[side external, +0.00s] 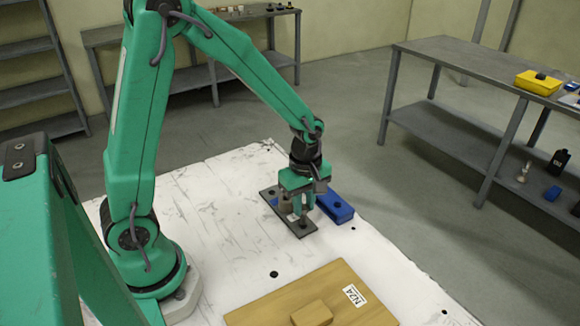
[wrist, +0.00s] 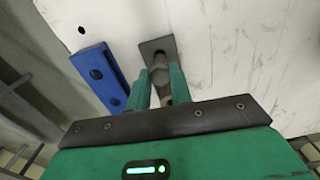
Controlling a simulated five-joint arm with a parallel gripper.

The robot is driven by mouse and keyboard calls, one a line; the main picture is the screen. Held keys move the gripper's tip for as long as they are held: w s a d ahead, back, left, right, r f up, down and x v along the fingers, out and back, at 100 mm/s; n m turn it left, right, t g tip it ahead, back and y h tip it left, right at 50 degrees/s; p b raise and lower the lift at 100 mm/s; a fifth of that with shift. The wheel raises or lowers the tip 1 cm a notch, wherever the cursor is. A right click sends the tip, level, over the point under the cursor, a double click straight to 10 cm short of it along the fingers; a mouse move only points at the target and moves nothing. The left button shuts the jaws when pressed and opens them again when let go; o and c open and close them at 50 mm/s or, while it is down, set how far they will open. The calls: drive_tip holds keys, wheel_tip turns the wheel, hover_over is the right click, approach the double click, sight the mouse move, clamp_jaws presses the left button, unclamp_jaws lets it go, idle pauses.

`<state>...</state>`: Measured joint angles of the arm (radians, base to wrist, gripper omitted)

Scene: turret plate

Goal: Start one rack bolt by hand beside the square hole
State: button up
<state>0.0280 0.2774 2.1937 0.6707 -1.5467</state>
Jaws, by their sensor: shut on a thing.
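A dark flat plate (side external: 307,230) lies on the white tabletop under my gripper (side external: 303,213). The fingers and wrist hide much of the plate.
A blue block (side external: 336,208) with dark round spots lies right of the plate; it also shows in the wrist view (wrist: 98,76). A wooden board (side external: 300,290) with a small block and label lies at the front. The white tabletop (side external: 225,235) is clear left of the plate.

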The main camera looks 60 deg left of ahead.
drive_tip(key=n, duration=0.6)
drive_tip(key=shift+n, duration=0.4)
drive_tip(key=n, duration=0.7)
drive_tip(key=shift+f, duration=0.9)
idle(3.1)
drive_tip(key=shift+f+m, duration=0.1)
drive_tip(key=shift+m, duration=1.3)
drive_tip(key=shift+m, duration=1.5)
